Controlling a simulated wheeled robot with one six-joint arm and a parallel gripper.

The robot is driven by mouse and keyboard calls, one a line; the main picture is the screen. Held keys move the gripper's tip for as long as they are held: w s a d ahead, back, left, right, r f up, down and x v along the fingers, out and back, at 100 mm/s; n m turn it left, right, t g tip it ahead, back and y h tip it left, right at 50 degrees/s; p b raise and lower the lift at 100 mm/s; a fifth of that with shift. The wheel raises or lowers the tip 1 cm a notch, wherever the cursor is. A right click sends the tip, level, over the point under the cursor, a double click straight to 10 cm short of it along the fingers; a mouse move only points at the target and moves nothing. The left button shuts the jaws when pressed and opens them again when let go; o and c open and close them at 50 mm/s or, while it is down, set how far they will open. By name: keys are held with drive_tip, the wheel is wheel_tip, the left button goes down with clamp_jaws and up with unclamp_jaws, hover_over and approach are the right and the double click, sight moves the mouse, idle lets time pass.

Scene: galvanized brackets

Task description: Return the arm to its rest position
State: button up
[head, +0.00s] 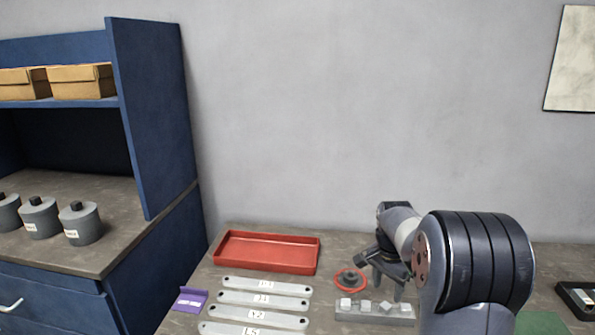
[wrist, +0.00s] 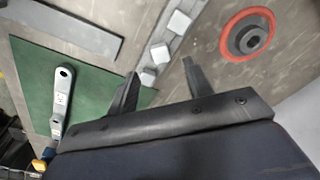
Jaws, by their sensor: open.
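My arm reaches over the right part of the table in the head view, bent, with my gripper (head: 384,277) low near a red-ringed round piece (head: 351,280). In the wrist view the two dark fingers of my gripper (wrist: 160,82) are spread apart with nothing between them. A grey block with several pale cubes (wrist: 163,50) shows beyond the fingertips. The red-ringed piece (wrist: 247,36) lies to the right of the fingers. A grey bracket (wrist: 62,98) with a hole at its end lies on a green mat (wrist: 33,62) to the left. The gripper's height above the table is unclear.
Several labelled grey brackets (head: 262,299) lie in a row in front of a red tray (head: 268,252), beside a purple label holder (head: 189,300). The grey block (head: 374,313) stands close below my gripper. A black tray (head: 575,298) is at the right edge. A blue shelf unit (head: 152,118) stands left.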

sight(385, 305)
drive_tip(key=f, duration=0.5)
drive_tip(key=shift+w+d+f, duration=0.15)
drive_tip(key=shift+d+f, duration=0.1)
drive_tip(key=shift+f, duration=0.15)
drive_tip(key=shift+r+p, duration=0.25)
drive_tip(key=shift+p, duration=0.25)
drive_tip(key=shift+f, duration=0.1)
